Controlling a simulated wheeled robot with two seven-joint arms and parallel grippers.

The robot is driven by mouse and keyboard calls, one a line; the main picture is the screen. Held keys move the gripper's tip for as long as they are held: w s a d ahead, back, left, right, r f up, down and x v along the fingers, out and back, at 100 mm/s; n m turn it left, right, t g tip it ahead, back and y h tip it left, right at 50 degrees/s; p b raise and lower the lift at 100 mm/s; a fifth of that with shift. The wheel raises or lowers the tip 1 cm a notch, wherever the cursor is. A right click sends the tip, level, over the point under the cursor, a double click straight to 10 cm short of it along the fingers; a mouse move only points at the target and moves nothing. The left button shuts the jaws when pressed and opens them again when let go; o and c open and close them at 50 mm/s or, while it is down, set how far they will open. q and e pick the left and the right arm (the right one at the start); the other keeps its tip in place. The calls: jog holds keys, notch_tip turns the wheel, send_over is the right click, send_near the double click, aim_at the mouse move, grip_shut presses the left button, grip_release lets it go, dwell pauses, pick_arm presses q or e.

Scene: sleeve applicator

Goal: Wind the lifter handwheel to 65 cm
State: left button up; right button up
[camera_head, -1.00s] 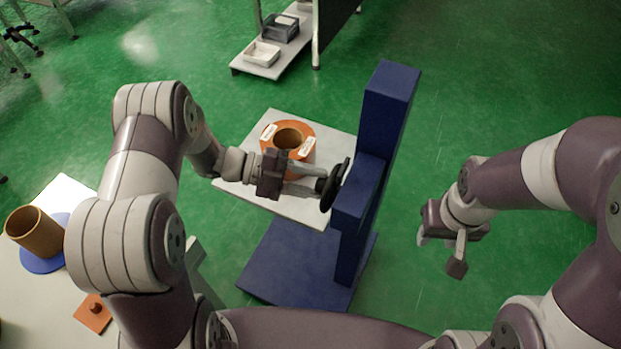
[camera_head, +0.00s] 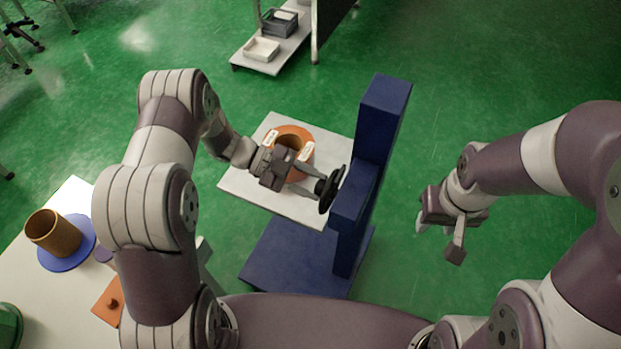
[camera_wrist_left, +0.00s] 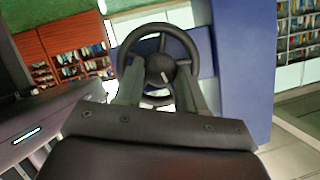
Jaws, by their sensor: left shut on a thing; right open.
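The black handwheel (camera_head: 334,188) is on the side of the blue lifter column (camera_head: 372,150). In the left wrist view the handwheel (camera_wrist_left: 158,62) shows its rim, spokes and hub between my fingers. My left gripper (camera_head: 316,186) is shut on the handwheel at its hub. The fingers also show in the left wrist view (camera_wrist_left: 160,88). The lifter's white platform (camera_head: 240,186) carries an orange ring-shaped part (camera_head: 307,150) with a round opening and pale labels. My right gripper (camera_head: 440,238) is open and empty, over the floor right of the lifter. No height reading is legible.
A white table (camera_head: 50,290) at the lower left holds a brown cylinder (camera_head: 54,233) on a blue disc (camera_head: 82,255) and an orange plate (camera_head: 108,302). A low shelf with bins (camera_head: 270,62) stands at the back. Green floor is clear around the lifter.

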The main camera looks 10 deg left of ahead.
dwell(0.4)
pick_arm(q)
jog(key=o, duration=1.1)
jog(key=shift+c, duration=0.2)
jog(key=b+v, duration=0.2)
jog(key=v, duration=1)
jog(key=shift+a, duration=0.35)
jog(key=shift+w+r, duration=0.1)
jog(key=shift+r, duration=0.05)
